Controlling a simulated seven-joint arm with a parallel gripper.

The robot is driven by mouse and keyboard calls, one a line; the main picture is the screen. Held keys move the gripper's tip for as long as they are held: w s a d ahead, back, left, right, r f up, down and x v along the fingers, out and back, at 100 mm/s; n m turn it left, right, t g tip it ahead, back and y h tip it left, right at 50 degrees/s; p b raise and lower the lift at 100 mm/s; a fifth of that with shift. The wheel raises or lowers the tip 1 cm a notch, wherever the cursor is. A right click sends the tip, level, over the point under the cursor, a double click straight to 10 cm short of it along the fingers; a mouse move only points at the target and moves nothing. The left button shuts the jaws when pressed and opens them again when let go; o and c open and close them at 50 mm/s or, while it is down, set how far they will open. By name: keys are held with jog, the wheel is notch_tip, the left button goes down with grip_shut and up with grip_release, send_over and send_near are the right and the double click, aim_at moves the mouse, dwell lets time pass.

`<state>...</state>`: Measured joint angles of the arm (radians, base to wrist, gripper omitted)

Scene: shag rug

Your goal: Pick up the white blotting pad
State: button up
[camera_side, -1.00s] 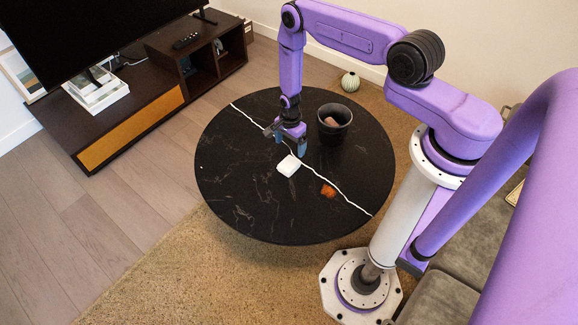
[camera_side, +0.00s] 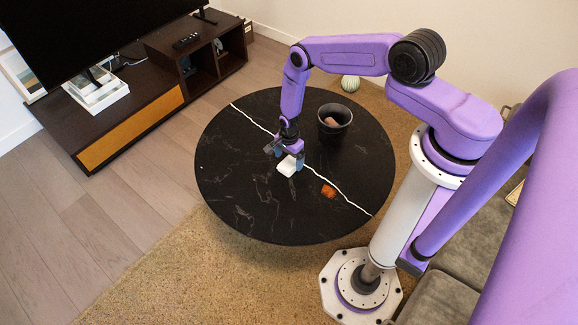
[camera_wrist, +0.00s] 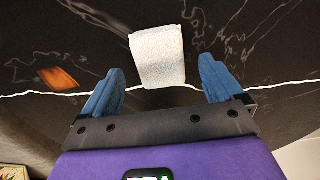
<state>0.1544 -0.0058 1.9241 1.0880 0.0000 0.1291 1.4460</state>
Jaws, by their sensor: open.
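The white blotting pad (camera_side: 287,167) lies on the round black table, near its middle. In the wrist view the pad (camera_wrist: 157,56) shows as a pale, slightly rough block just ahead of and between my fingertips. My gripper (camera_side: 289,158) is low over the table, right at the pad in the side view. In the wrist view my gripper (camera_wrist: 160,82) is open, with one blue finger on each side and the near end of the pad between them. The fingers look apart from the pad. In the side view the gripper hides the pad's far edge.
The round black table (camera_side: 245,200) has white veins. An orange-brown item (camera_side: 328,191) lies right of the pad; it also shows in the wrist view (camera_wrist: 58,78). A dark bin (camera_side: 334,121) holding something brownish stands behind right. The table's left side is clear.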

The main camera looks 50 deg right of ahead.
jog(key=shift+f, duration=1.1)
jog(key=c, duration=1.1)
jog(key=shift+r, duration=0.15)
jog(key=shift+c, duration=0.2)
jog(key=shift+r, duration=0.4)
jog(key=s+a+r, duration=0.2)
jog(key=s+r, duration=1)
jog(key=s, duration=0.1)
jog(key=shift+s, duration=0.4)
